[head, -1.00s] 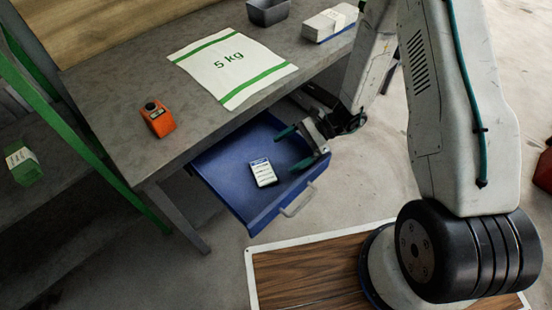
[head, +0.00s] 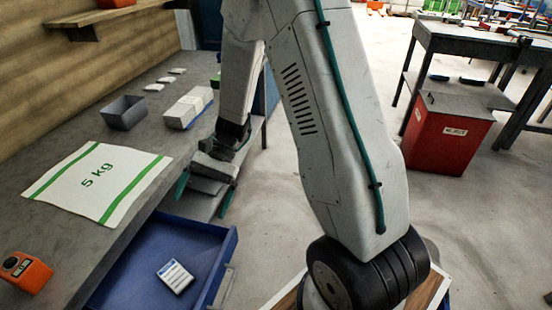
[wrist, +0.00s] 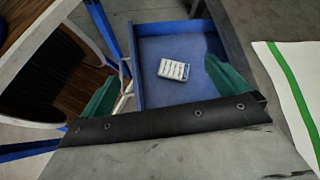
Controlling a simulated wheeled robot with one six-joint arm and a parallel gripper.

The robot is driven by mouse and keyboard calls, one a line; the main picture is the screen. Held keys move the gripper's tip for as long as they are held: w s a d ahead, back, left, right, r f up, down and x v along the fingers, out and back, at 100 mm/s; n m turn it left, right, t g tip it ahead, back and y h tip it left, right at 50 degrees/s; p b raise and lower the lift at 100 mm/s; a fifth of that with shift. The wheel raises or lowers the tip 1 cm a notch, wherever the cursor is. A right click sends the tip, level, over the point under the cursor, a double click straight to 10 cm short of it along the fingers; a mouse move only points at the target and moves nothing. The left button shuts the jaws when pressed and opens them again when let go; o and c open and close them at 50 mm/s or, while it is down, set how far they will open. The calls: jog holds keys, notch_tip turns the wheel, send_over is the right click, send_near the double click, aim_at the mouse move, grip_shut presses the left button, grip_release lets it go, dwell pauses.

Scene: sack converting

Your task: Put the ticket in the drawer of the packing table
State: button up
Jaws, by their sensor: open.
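The ticket (head: 175,276), a small white card with dark print, lies flat on the floor of the blue drawer (head: 130,290). The drawer is pulled out from under the packing table (head: 60,225). In the wrist view the ticket (wrist: 173,69) lies inside the open drawer (wrist: 160,97), ahead of my fingers. My gripper (head: 203,195) is open and empty, with its green fingers apart. It is above the drawer's far end, clear of the ticket. In the wrist view my gripper (wrist: 165,90) has one green finger on each side.
On the tabletop are a 5 kg sack sheet (head: 98,183), an orange device (head: 24,272), a grey bin (head: 124,112) and a banded white stack (head: 188,108). A red bin (head: 447,132) stands by another table (head: 490,50). The floor between is clear.

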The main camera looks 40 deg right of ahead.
jog(key=s+d+r+n+t+h, duration=0.2)
jog(key=s+r+n+h, duration=0.3)
jog(key=s+r, duration=0.5)
jog(key=s+d+r+n+t+h, duration=0.3)
jog(key=s+d+r+n+h, duration=0.2)
jog(key=s+r, duration=0.5)
jog(key=shift+r+t, duration=0.3)
jog(key=shift+r, duration=0.3)
jog(key=shift+d, duration=0.1)
